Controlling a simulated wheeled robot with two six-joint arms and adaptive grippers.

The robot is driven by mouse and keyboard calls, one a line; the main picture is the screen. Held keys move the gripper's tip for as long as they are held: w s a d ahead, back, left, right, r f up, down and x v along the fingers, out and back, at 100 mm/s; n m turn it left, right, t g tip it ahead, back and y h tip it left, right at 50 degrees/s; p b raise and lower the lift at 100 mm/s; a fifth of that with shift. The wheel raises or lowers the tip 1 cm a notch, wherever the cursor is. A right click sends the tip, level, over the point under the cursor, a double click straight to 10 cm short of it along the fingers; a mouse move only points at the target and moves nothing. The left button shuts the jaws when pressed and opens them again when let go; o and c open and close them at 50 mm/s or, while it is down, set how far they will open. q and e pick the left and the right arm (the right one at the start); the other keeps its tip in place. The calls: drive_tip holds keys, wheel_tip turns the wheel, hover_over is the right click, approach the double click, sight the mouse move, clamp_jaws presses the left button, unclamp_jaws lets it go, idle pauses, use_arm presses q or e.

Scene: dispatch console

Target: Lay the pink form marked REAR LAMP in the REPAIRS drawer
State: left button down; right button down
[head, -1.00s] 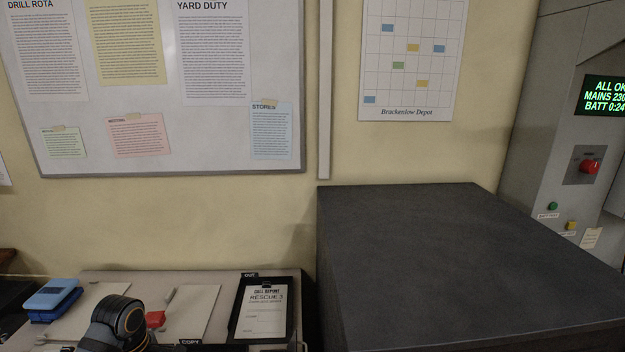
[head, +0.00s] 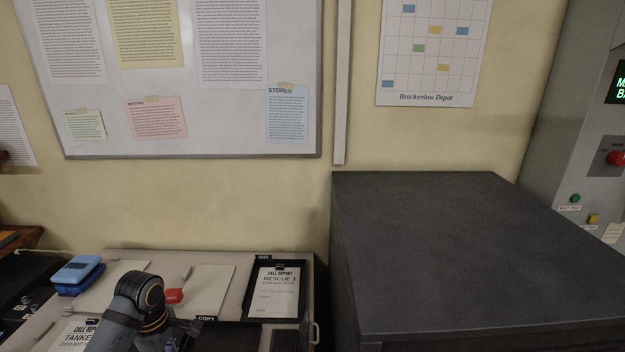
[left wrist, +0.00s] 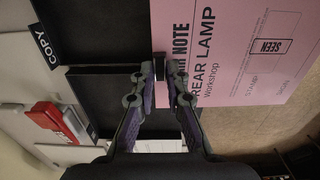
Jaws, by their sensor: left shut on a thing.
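The pink form (left wrist: 245,50) is large in the left wrist view; REAR LAMP, Workshop and a SEEN stamp mark are readable on it. My left gripper (left wrist: 160,72) is shut at its left edge, on a small dark piece there that looks like a clip. The form hangs out to the right, over a tan surface. In the head view my left arm stands over the desk at lower left, and it hides the gripper and form. My right gripper is in neither view. No drawer marked REPAIRS is readable.
A black OUT tray (head: 302,297) holds a RESCUE 3 call report (head: 275,292). A blue box-like item (head: 77,270) and a red item (head: 173,296) are on the desk. A tall dark cabinet (head: 455,245) with a bare top stands at right. The notice wall is behind.

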use_arm(q)
wheel_tip(320, 180, up, 8)
drive_tip(key=p, duration=0.7)
drive_tip(key=shift+r+p, duration=0.1)
drive_tip(key=shift+p, duration=0.3)
drive_tip(key=shift+s+f, duration=0.1)
drive_tip(key=shift+f, duration=0.15)
drive_tip(key=shift+w+d+f, duration=0.15)
drive_tip(key=shift+w+f, duration=0.05)
drive_tip(key=shift+w, duration=0.15)
drive_tip(key=w+d+f+b, duration=0.1)
drive_tip(key=w+f, duration=0.1)
drive_tip(key=w, duration=0.1)
drive_tip(key=w+d+f+b, duration=0.1)
drive_tip(key=w+d+f, duration=0.1)
drive_tip(key=w+f, duration=0.1)
drive_tip(key=w+d+f+b, duration=0.1)
drive_tip(key=w+d+f, duration=0.1)
drive_tip(key=w, duration=0.3)
drive_tip(key=shift+w+d+f+b, duration=0.15)
drive_tip(key=shift+f+b, duration=0.25)
drive_tip(key=shift+f, duration=0.2)
drive_tip(key=shift+w+f, duration=0.15)
drive_tip(key=shift+f, duration=0.25)
drive_tip(key=f+p, duration=0.2)
drive_tip(key=f, duration=0.1)
drive_tip(key=shift+w+d, duration=0.2)
drive_tip(key=shift+w, duration=0.15)
drive_tip(key=shift+s+f, duration=0.1)
drive_tip(key=shift+f, duration=0.05)
